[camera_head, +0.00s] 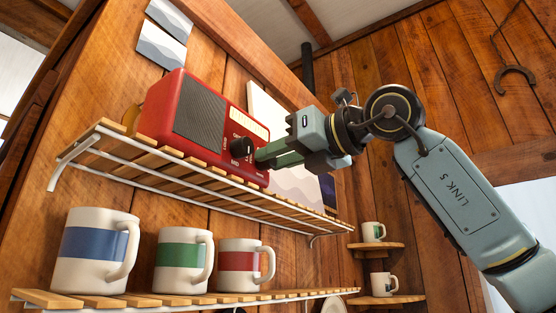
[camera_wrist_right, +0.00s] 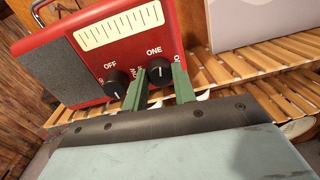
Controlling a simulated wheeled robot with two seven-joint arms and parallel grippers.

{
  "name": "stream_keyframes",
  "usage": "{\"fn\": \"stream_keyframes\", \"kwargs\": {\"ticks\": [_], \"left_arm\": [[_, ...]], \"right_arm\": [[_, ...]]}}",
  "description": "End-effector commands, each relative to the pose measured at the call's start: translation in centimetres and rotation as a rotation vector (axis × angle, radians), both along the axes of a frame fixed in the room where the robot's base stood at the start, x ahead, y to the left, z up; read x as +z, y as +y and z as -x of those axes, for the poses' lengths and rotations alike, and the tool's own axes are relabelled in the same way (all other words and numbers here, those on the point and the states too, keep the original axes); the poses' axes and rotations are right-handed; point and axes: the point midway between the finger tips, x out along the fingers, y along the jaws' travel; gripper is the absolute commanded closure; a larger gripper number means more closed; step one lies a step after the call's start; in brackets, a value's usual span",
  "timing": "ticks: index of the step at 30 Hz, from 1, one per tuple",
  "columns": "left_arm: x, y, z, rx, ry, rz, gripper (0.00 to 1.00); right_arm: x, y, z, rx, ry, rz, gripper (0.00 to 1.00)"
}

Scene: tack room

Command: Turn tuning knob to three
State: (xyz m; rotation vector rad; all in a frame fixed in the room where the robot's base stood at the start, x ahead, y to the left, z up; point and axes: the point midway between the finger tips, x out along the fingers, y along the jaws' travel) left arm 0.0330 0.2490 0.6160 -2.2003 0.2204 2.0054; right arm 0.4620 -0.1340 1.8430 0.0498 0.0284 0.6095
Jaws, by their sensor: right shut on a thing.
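A red radio (camera_head: 190,118) stands on the upper slatted shelf. In the right wrist view its front (camera_wrist_right: 105,45) carries two black knobs below a cream dial. The left knob (camera_wrist_right: 116,82) has the word OFF above it. The right knob (camera_wrist_right: 160,71) has the word ONE above it, and its white mark points up toward that word. My right gripper (camera_wrist_right: 160,84) has its green fingers on either side of the right knob, shut on it. In the head view this gripper (camera_head: 262,157) reaches the radio's front from the right and hides that knob. My left gripper is not in view.
The upper shelf (camera_head: 205,180) has a white wire rim. A light panel (camera_head: 268,108) stands right of the radio. Mugs with a blue (camera_head: 92,245), a green (camera_head: 182,255) and a red band (camera_head: 243,262) stand on the lower shelf. Smaller mugs sit on corner shelves (camera_head: 377,246).

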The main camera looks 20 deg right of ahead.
Motion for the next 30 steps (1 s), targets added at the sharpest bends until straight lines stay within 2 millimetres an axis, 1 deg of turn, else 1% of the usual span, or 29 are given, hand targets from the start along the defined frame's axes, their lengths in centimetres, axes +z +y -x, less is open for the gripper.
{"fn": "stream_keyframes", "kwargs": {"ticks": [1,6,30], "left_arm": [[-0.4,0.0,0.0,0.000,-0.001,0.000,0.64],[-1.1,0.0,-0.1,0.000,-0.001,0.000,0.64],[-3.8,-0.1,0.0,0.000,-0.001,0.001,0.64]], "right_arm": [[-0.1,0.0,0.0,0.000,0.025,-0.035,0.96],[0.0,0.0,0.1,0.001,0.122,-0.161,0.96],[0.1,-0.2,0.0,-0.001,0.590,-0.761,0.96]]}}
